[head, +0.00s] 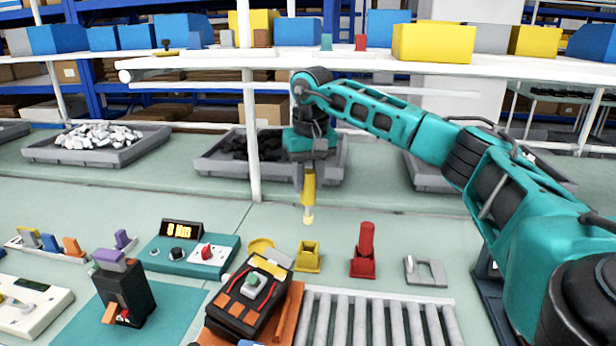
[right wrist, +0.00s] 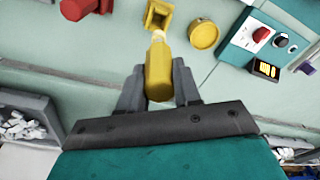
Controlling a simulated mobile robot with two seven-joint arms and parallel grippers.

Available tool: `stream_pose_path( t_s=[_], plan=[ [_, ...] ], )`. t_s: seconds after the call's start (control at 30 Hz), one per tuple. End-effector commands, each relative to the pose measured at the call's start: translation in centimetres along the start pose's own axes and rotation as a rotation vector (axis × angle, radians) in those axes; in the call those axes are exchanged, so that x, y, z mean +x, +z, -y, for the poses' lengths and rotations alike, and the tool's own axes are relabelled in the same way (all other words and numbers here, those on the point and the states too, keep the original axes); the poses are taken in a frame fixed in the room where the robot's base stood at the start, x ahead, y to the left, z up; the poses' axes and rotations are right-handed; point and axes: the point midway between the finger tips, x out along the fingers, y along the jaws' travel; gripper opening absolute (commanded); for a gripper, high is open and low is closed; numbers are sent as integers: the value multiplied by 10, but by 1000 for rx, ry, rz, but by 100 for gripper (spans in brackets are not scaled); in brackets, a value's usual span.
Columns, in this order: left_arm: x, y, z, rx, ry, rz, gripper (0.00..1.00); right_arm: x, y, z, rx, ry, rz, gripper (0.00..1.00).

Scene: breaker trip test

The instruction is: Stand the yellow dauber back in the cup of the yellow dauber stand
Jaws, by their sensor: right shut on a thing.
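The yellow dauber (head: 308,193) hangs upright, pale tip down, in my right gripper (head: 308,172). The right gripper is shut on it, with a finger on each side of its body; the dauber also shows in the right wrist view (right wrist: 158,70). The yellow dauber stand (head: 307,258) sits on the bench below the dauber, its square cup open and empty in the right wrist view (right wrist: 158,17). The dauber's tip is above the bench, apart from the stand and a little behind it. My left gripper is not in view.
A red dauber in its red stand (head: 363,255) is to the right. A round yellow lid-like piece (head: 262,246) lies to the left, near a dark orange-trimmed device (head: 246,295). A roller rack (head: 375,318) is in front. A white post (head: 250,130) rises behind.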

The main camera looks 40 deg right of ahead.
Motion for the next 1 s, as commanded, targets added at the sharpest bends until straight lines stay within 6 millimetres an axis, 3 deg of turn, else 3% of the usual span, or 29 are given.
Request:
stream_pose_path(
  t_s=[0.53, 1.0],
  plan=[
    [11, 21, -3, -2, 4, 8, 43, 48, 6, 0, 1, 1, 2, 0],
    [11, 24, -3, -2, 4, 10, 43, 54, 6, 0, 1, 0, 0, 0]
  ],
)
